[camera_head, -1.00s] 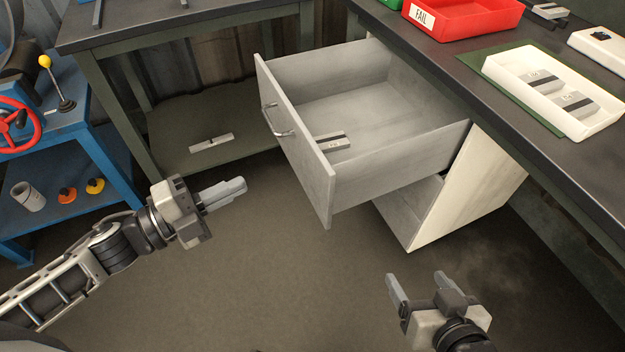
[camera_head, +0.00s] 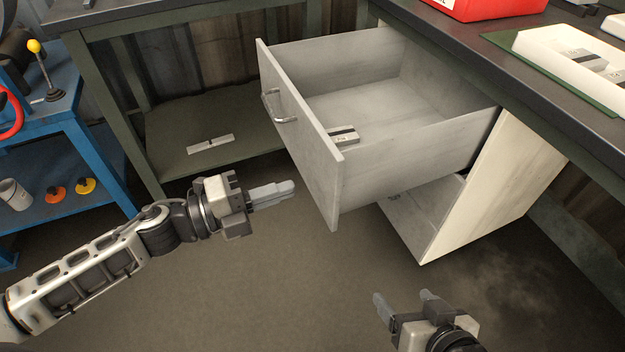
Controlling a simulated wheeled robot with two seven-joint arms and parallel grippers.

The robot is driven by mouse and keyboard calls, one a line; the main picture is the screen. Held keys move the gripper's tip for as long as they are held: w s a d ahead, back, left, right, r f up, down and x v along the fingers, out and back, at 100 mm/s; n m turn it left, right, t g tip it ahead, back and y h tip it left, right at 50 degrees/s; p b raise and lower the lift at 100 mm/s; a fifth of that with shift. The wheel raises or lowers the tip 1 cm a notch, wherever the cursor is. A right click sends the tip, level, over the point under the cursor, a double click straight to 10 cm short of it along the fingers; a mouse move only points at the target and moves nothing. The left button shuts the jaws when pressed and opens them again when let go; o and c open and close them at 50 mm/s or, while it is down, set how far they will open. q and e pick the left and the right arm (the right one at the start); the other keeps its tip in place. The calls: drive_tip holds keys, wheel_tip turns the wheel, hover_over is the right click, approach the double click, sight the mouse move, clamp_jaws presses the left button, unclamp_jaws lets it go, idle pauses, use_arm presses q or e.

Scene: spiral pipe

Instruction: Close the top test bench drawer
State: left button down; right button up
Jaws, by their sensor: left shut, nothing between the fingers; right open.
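The top drawer (camera_head: 312,150) of the test bench is pulled far out, with a grey front panel and a metal bar handle (camera_head: 277,106). A small grey block (camera_head: 343,135) with a dark stripe lies inside it, near the front. My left gripper (camera_head: 290,188) is shut and empty, just left of the lower part of the drawer front. It looks apart from the panel, though the depth gap is hard to tell. My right gripper (camera_head: 402,298) is open and empty, low in the picture, below and right of the drawer.
The pale cabinet (camera_head: 490,190) stands under the dark bench top (camera_head: 470,60), which bears a red bin (camera_head: 490,8) and a white tray (camera_head: 560,55). A blue cart (camera_head: 60,165) stands at the left. A similar block (camera_head: 210,144) lies on the lower shelf. The floor between my grippers is clear.

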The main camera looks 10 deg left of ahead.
sight(330, 175)
use_arm(q)
drive_tip(key=x, duration=0.6)
drive_tip(key=shift+w, duration=0.1)
drive_tip(key=shift+d, duration=0.1)
